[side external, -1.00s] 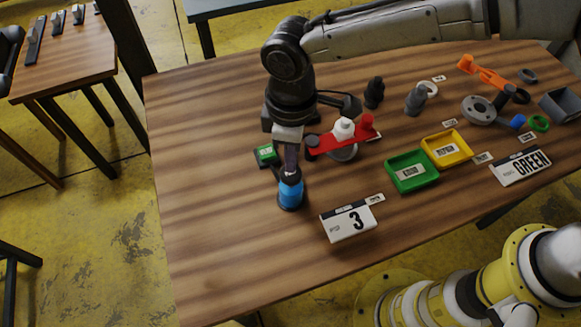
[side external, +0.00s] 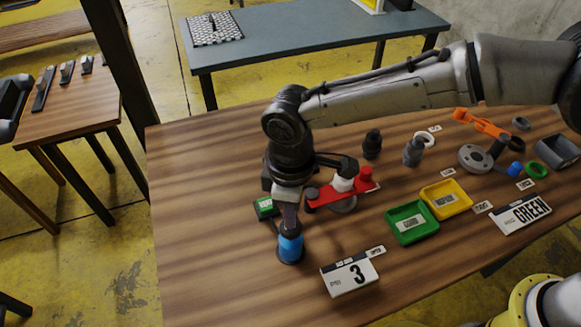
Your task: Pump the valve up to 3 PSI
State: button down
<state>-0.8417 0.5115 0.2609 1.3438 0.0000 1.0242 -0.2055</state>
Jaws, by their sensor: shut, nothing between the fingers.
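A blue cylinder with a dark base (side external: 290,248) stands upright on the wooden table, left of centre. It looks like the pump, but I cannot be sure. My gripper (side external: 289,225) points down right over its top, with the fingers shut and nothing between them. Whether the fingertips touch the top is hard to tell. A white card (side external: 350,278) with a large black "3" stands in front and to the right. A small box with a green face (side external: 264,207) sits behind the cylinder; its reading is too small to make out.
A red bar piece with a white knob (side external: 343,184) lies right beside my wrist. The table's left front is clear.

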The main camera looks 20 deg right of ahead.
jog(key=shift+f, duration=1.6)
jog(key=shift+r, duration=2.1)
jog(key=shift+f, duration=0.1)
dwell(0.5)
jog(key=shift+f, duration=0.1)
dwell(0.8)
jog(key=shift+r, duration=0.2)
dwell(1.7)
dwell(0.8)
